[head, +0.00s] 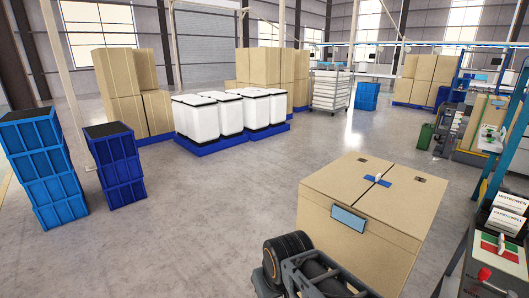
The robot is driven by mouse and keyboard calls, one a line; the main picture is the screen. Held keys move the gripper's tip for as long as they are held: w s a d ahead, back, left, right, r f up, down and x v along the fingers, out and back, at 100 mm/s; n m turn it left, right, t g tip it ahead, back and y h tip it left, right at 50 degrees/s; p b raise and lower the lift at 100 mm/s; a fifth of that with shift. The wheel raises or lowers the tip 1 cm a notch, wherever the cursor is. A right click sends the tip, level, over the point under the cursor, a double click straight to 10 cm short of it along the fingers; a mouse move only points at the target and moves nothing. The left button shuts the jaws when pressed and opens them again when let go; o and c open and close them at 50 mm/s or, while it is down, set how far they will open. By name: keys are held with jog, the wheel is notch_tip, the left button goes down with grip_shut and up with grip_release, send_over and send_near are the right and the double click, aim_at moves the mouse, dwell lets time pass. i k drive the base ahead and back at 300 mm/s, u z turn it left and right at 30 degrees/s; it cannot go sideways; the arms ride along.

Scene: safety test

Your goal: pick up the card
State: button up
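Two white cards with black printed words stand at the right edge, an upper card (508,203) and a lower card (505,222). They stand close together on a workstation (458,262). I cannot tell which one is the task's card. A dark jointed part, which looks like my gripper (312,272), shows at the bottom centre, in front of the large cardboard box. It is well to the left of the cards and apart from them. Its fingertips cannot be made out, so its opening is unclear.
The large cardboard box (392,213) stands close in front, with a pale blue label. Blue crates (43,170) stand at left. White bins (200,117) and cartons fill the back. The middle floor is clear.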

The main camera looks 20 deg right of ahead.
aim_at(504, 222)
jog(key=i, duration=3.95)
jog(key=z, duration=2.75)
jog(key=i, duration=4.1)
jog(key=z, duration=2.45)
jog(key=i, duration=0.2)
jog(key=z, duration=0.25)
